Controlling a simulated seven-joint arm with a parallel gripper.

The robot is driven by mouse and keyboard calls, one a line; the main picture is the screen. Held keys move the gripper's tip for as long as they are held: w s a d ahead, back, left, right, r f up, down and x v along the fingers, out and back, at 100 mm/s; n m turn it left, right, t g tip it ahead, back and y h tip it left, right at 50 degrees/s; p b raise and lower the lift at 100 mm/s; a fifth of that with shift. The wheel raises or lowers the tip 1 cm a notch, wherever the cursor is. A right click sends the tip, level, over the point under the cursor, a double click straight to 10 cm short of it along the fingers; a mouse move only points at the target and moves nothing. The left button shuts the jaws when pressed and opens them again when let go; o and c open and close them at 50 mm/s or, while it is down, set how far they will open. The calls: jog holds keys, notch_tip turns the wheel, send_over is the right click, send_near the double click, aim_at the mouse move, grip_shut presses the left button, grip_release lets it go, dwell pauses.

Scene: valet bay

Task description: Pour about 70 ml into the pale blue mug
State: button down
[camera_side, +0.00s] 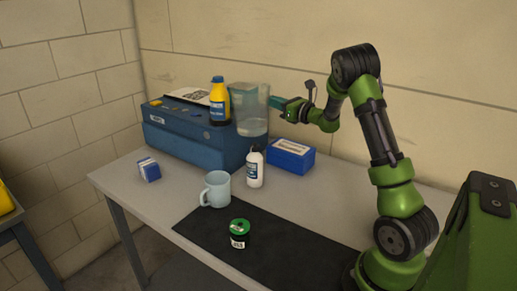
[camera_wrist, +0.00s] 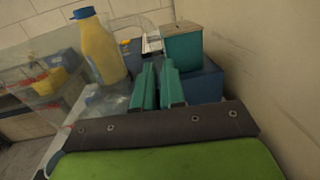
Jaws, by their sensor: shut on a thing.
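The pale blue mug (camera_side: 214,189) stands upright on the table at the edge of the black mat, its handle to the left. My gripper (camera_side: 275,103) is shut on a clear jug (camera_side: 250,101) at the jug's right side, above and behind the mug. The jug looks upright, with clear liquid in its lower part. I cannot tell whether its base touches the blue case behind it. In the wrist view my green fingers (camera_wrist: 157,88) point forward and the see-through jug (camera_wrist: 62,85) shows at the left. The mug is not clear there.
A blue case (camera_side: 190,137) carries a yellow bottle (camera_side: 218,101) close left of the jug. A white bottle (camera_side: 254,169), a blue box (camera_side: 291,156), a green-lidded jar (camera_side: 240,233) and a small blue-white box (camera_side: 149,169) stand around the mug. The black mat (camera_side: 300,245) is mostly clear.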

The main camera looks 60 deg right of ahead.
aim_at(265, 87)
jog(key=a+r+n, duration=0.2)
jog(key=r+n, duration=0.1)
jog(key=a+r+n, duration=0.1)
jog(key=r+n, duration=0.1)
jog(key=shift+w+a+r+y, duration=0.1)
jog(key=shift+w+r+y, duration=0.05)
jog(key=shift+r+y, duration=0.15)
jog(key=shift+a+n, duration=0.3)
jog(key=shift+n, duration=0.2)
jog(key=a+n, duration=0.1)
jog(key=a+r+n, duration=0.1)
jog(key=n, duration=0.1)
jog(key=a+n, duration=0.2)
jog(key=shift+w+r+y, duration=0.15)
jog(key=shift+r+y, duration=0.15)
jog(key=shift+r, duration=0.05)
jog(key=shift+a+f+n+p, duration=0.3)
jog(key=shift+a+f+n, duration=0.15)
jog(key=shift+a+n, duration=0.45)
jog(key=shift+d, duration=0.1)
jog(key=shift+w+a+r+n, duration=0.1)
jog(key=shift+a+r+n, duration=0.1)
jog(key=shift+a+n, duration=0.85)
